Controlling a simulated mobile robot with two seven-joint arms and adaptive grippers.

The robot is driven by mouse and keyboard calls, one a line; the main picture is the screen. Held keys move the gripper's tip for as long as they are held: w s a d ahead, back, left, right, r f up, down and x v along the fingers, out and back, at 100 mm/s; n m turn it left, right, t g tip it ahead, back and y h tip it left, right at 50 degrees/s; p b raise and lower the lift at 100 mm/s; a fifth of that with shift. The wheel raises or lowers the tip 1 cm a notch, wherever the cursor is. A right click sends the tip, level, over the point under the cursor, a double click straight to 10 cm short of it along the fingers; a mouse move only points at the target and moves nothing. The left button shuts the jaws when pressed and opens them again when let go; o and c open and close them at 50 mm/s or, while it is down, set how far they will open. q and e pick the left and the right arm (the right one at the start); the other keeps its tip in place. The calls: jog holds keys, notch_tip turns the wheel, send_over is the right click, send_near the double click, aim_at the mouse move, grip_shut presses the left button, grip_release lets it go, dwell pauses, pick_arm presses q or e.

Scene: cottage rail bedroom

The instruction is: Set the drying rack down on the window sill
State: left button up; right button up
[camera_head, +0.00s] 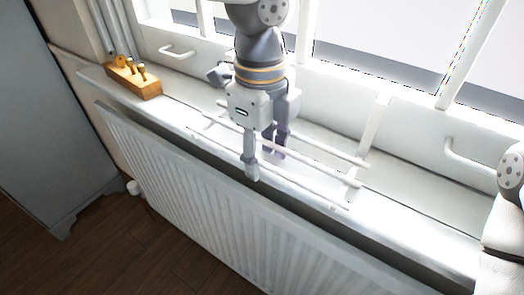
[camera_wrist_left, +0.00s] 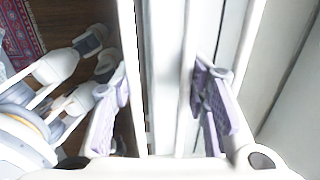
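The drying rack (camera_head: 318,156) is a set of thin white rails with a pale end piece, low over the white window sill (camera_head: 410,215). I cannot tell whether it touches the sill. My left gripper (camera_head: 264,165) points down among the rails near the middle of the rack, with its two fingers apart. In the left wrist view, the purple-padded fingers of this gripper (camera_wrist_left: 161,108) stand on either side of two white bars (camera_wrist_left: 188,75), with a gap between the bars. The gripper hides part of the rails. My right gripper is out of view; only part of my right arm shows at the right edge.
A wooden block with knobs (camera_head: 133,78) stands at the sill's left end. Window handles (camera_head: 176,52) stick out behind the sill. A white ribbed radiator (camera_head: 200,195) is below the front edge. A grey cabinet (camera_head: 45,120) stands at the left.

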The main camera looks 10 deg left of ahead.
pick_arm(q)
jog(key=o, duration=0.5)
jog(key=shift+r, duration=0.1)
notch_tip(320, 180, up, 12)
jog(key=shift+s, duration=0.2)
